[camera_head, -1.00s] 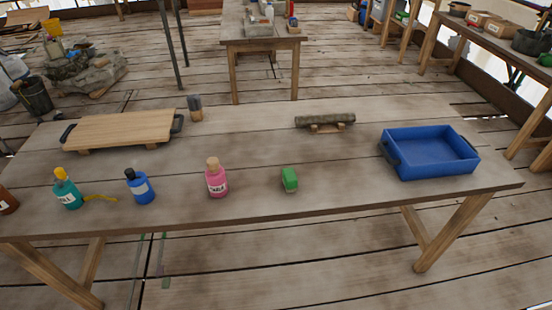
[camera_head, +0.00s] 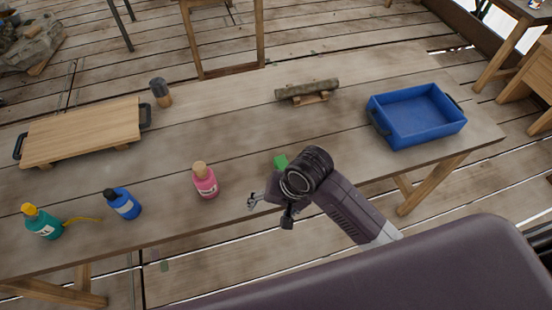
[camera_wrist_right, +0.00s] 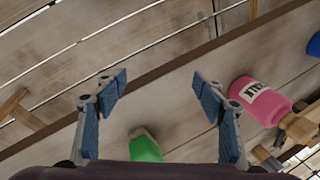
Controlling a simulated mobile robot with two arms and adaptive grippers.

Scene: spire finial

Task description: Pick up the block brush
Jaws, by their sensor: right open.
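A small green block with a paler edge, which looks like the block brush (camera_head: 280,161), lies on the table near its front edge, just right of the pink bottle. In the head view my right forearm and wrist hide part of it. My right gripper (camera_head: 268,207) is above the table's front edge, open and empty. In the right wrist view the green block brush (camera_wrist_right: 145,148) is low in the picture, partly hidden by my gripper's body, and not between the fingertips (camera_wrist_right: 160,92). My left gripper is not in view.
The pink bottle (camera_head: 205,182) stands close to the left of my gripper. A blue bottle (camera_head: 123,204) and a teal bottle (camera_head: 42,224) are further left. A blue tray (camera_head: 418,118), a log on a stand (camera_head: 307,92), a wooden board (camera_head: 82,135) and a grey-topped item (camera_head: 160,92) stand further back.

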